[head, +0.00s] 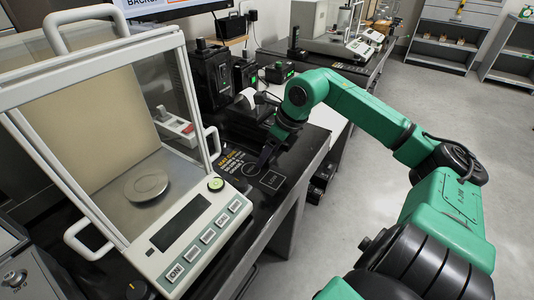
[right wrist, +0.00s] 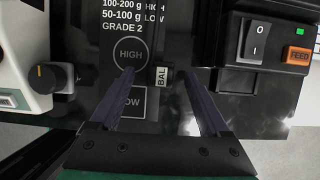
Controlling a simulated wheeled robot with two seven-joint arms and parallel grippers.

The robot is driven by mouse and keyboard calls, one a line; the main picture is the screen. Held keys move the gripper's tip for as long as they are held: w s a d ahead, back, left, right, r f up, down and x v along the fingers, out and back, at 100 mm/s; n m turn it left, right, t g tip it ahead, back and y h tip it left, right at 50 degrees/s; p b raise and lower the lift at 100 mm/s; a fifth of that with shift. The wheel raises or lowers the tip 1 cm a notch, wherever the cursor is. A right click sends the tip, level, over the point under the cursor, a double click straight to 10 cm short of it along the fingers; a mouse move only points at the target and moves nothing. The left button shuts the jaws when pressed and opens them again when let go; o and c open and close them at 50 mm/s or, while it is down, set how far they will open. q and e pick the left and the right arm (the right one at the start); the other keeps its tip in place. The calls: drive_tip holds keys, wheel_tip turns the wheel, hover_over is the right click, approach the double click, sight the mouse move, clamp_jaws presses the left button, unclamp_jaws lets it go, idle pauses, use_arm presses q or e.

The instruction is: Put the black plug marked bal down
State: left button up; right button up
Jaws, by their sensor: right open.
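The black plug with a white BAL label (right wrist: 162,76) shows in the right wrist view, between the fingers of my right gripper (right wrist: 159,74). Its dark body blends into the black surface behind it, so its full outline and whether it rests there cannot be told. My right gripper is open, with a gap between each finger and the label. In the head view my right gripper (head: 266,157) is low over the black table top, right of the balance; the plug cannot be made out there. My left gripper is not in view.
A glass-sided balance (head: 180,235) stands left of the gripper. A printed LOW square (head: 272,180) lies on the table near the front edge; a HIGH circle (right wrist: 130,54) shows in the wrist view. A black switch box (right wrist: 265,45) with an orange FEED button is to the right.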

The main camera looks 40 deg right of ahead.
drive_tip(key=shift+w+f, duration=0.3)
drive_tip(key=shift+f, duration=0.3)
clamp_jaws()
